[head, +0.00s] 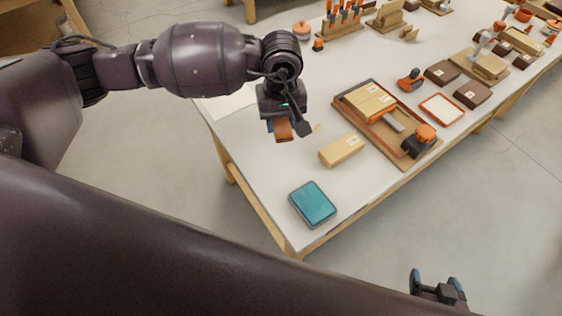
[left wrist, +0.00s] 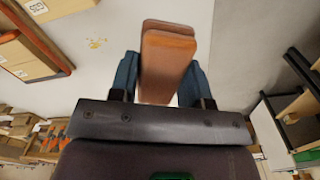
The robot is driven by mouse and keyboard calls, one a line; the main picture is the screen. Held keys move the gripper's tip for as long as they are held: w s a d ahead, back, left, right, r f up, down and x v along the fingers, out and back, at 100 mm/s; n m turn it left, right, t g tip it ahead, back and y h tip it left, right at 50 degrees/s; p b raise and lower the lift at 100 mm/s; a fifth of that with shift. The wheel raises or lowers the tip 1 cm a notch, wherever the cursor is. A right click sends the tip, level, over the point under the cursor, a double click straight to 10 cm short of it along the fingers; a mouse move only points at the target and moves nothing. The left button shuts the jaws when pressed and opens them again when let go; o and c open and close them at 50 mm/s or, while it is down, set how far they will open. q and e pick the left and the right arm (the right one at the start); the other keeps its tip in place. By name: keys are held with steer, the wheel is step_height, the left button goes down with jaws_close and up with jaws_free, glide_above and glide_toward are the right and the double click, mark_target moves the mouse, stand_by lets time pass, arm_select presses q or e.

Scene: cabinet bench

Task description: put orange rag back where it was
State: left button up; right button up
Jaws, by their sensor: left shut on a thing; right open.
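The orange rag (head: 283,130), a folded brown-orange pad, is held by my left gripper (head: 281,122) above the near left part of the table. In the left wrist view the rag (left wrist: 168,65) sits between the two blue fingers of the gripper (left wrist: 162,80), which are shut on it, and sticks out past their tips. The rag looks clear of the tabletop. My right gripper (head: 438,283) is open and empty at the bottom right, off the table's edge.
A teal pad (head: 312,204) lies near the table (head: 270,180) corner. A cardboard box (head: 341,150) and a brown tray (head: 406,158) with boxes and a tool stand to the right. A small yellowish smear (left wrist: 97,43) marks the tabletop. A pale sheet (head: 228,102) lies at the left edge.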

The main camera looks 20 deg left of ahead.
mark_target(281, 168)
arm_select(q)
step_height(281, 168, down, 16)
steer(key=shift+f, duration=0.15)
stand_by(0.4)
steer(key=shift+f+b, duration=0.2)
steer(key=shift+b, duration=0.2)
steer(key=o, duration=0.8)
steer(key=shift+r, duration=0.1)
